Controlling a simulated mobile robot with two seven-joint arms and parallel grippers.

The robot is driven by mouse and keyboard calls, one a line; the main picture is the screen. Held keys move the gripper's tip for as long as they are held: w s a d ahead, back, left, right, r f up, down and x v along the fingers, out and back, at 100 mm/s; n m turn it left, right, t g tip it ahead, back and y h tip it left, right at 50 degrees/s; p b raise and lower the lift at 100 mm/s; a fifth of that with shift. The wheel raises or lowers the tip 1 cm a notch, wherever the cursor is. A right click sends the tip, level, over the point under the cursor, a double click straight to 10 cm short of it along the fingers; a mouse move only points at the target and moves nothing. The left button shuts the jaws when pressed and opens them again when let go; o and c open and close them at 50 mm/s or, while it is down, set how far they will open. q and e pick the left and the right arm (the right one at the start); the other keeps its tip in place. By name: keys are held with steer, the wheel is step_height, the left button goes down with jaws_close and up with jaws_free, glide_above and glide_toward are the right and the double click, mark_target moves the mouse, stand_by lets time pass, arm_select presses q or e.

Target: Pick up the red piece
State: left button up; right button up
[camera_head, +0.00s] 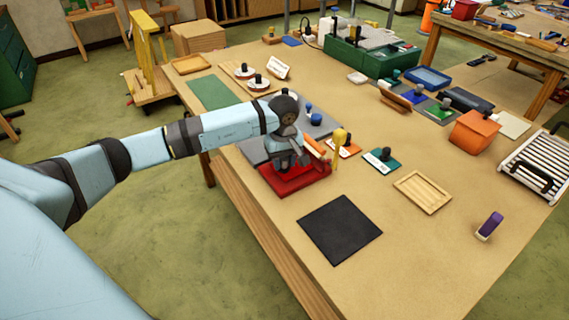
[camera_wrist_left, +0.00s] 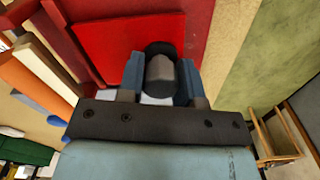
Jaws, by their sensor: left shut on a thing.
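The red piece (camera_head: 292,184) is a flat bright red plate at the table's left edge, with a darker red holder or tray (camera_wrist_left: 196,24) around or under it. In the left wrist view the red plate (camera_wrist_left: 112,45) fills the upper left, and a dark rounded knob (camera_wrist_left: 160,68) stands between my fingers. My left gripper (camera_head: 290,163) points down over the red piece, and its blue fingers (camera_wrist_left: 160,80) are shut on that knob. I cannot tell whether the plate is clear of the holder. My right gripper is not in view.
An orange piece (camera_head: 348,150) and a teal piece (camera_head: 389,164) with knobs lie just right of my gripper. A black mat (camera_head: 340,229), a wooden tray (camera_head: 423,193) and a purple block (camera_head: 490,225) lie nearer the front. Bare tabletop lies between them.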

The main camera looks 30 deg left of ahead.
arm_select(q)
step_height(320, 180, up, 2)
steer(key=shift+r+b, duration=0.25)
steer(key=shift+b, duration=0.05)
steer(key=s+d, duration=0.2)
steer(key=d, duration=0.3)
steer(key=s+d+b, duration=0.1)
steer(key=s+d, duration=0.1)
steer(key=d, duration=0.3)
steer(key=s+d+b, duration=0.1)
steer(key=s+d, duration=0.1)
steer(key=d, duration=0.3)
steer(key=shift+s+d, duration=0.25)
steer(key=shift+d, duration=0.15)
steer(key=shift+s+d+r, duration=0.1)
steer(key=shift+s+d, duration=0.1)
steer(key=shift+d, duration=0.2)
